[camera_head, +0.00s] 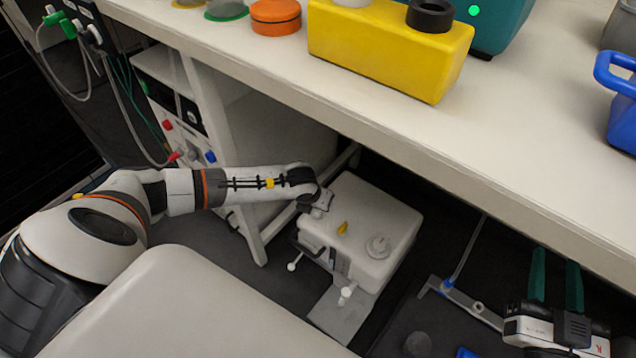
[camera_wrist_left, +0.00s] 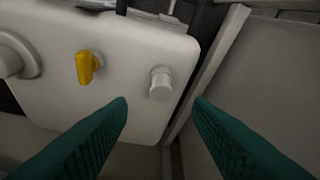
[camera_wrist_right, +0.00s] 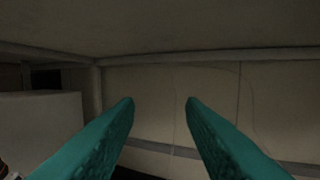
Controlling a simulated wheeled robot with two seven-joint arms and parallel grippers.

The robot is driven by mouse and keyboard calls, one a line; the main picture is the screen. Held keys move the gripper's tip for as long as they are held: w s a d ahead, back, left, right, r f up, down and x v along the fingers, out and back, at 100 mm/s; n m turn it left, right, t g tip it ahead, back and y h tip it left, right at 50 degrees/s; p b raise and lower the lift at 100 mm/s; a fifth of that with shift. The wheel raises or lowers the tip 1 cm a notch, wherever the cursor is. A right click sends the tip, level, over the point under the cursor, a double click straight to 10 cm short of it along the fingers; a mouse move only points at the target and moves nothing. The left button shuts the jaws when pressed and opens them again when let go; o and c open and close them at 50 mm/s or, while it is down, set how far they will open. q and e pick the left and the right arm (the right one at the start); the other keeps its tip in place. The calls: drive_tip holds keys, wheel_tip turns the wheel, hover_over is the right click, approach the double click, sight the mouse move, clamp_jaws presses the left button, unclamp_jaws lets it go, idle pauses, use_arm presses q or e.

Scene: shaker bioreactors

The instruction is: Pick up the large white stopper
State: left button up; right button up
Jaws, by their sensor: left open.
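A white box-shaped vessel (camera_head: 395,222) stands on the floor level below the bench. Its top carries a large round white stopper (camera_head: 378,247), a yellow fitting (camera_head: 342,228) and a smaller white stopper (camera_wrist_left: 160,83). The large stopper is partly cut off at the left edge of the left wrist view (camera_wrist_left: 14,56); the yellow fitting (camera_wrist_left: 88,67) is between the two. My left gripper (camera_wrist_left: 162,104) is open over the vessel, with the smaller stopper showing between and beyond its fingertips; nothing is held. My right gripper (camera_head: 556,265) is open and empty at lower right.
The bench (camera_head: 420,135) overhangs the vessel. On it are a yellow container (camera_head: 385,50), an orange lid (camera_head: 276,17) and a blue item (camera_head: 620,110). A white frame post (camera_wrist_left: 205,75) stands close beside the vessel. A connector with tubing (camera_head: 450,290) lies at lower right.

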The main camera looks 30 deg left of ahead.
sight(318, 211)
use_arm(q)
drive_tip(key=shift+w+f, duration=0.1)
drive_tip(key=shift+f, duration=0.15)
drive_tip(key=b+x, duration=0.1)
drive_tip(key=x, duration=0.1)
drive_tip(key=b+x, duration=0.1)
drive_tip(key=x, duration=0.2)
drive_tip(key=shift+s+a+b, duration=0.1)
drive_tip(key=shift+s+b, duration=0.15)
drive_tip(key=shift+b, duration=0.1)
use_arm(e)
drive_tip(key=s+r+t+y, duration=0.2)
drive_tip(key=s+r+t, duration=0.2)
drive_tip(key=r+t, duration=0.3)
drive_tip(key=shift+s+r+y, duration=0.25)
drive_tip(key=shift+r+y, duration=0.05)
drive_tip(key=shift+r, duration=0.55)
use_arm(q)
drive_tip(key=shift+c, duration=0.4)
use_arm(e)
drive_tip(key=shift+a, duration=0.1)
use_arm(q)
clamp_jaws()
use_arm(e)
drive_tip(key=shift+w, duration=0.1)
